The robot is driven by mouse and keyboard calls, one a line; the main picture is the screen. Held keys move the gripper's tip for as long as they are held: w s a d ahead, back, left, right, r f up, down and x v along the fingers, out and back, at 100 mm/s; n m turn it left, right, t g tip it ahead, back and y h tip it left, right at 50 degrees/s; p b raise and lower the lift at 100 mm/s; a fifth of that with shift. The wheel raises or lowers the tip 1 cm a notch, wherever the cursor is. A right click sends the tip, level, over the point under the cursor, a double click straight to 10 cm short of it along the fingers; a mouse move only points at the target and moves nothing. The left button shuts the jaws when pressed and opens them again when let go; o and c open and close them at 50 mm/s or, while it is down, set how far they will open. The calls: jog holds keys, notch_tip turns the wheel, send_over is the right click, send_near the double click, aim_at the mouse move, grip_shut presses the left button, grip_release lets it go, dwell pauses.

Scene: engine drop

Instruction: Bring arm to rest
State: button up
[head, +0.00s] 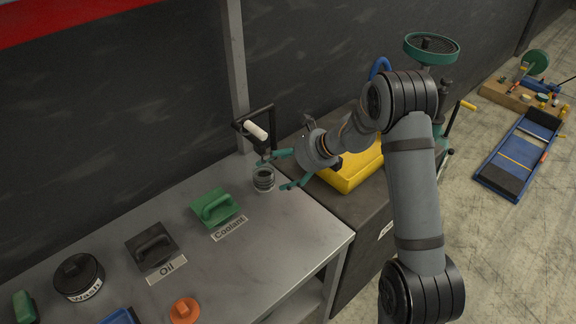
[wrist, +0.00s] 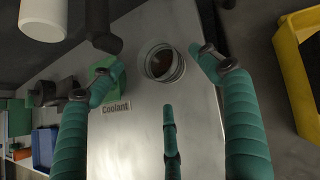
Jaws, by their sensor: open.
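My arm reaches in from the right in the head view and bends over the metal bench (head: 290,230). My gripper (head: 278,170) has teal fingers, spread apart and empty, above the right part of the bench. A small round metal cup (head: 263,179) with a threaded rim stands just to the left of the fingers. In the wrist view my gripper's fingers (wrist: 165,80) show with the open cup (wrist: 162,64) beyond them, roughly between the two outer fingertips. I cannot tell whether any finger touches the cup.
A black bracket with a white roller (head: 255,131) stands behind the cup. A green coolant lid (head: 214,207) and a black oil lid (head: 153,247) lie to the left. A yellow tray (head: 352,170) sits under my forearm at the right.

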aim_at(270, 173)
jog(key=v, duration=0.5)
jog(key=shift+d+r, duration=0.1)
jog(key=shift+r, duration=0.05)
jog(key=x, duration=0.3)
jog(key=p+x, duration=0.1)
jog(key=x, duration=0.6)
jog(key=shift+s+a+f, duration=0.2)
jog(key=shift+a+f, duration=0.05)
jog(key=shift+f, duration=0.2)
jog(key=shift+r, duration=2.05)
jog(key=shift+d+p, duration=0.1)
jog(key=shift+p, duration=0.2)
jog(key=shift+f, duration=0.1)
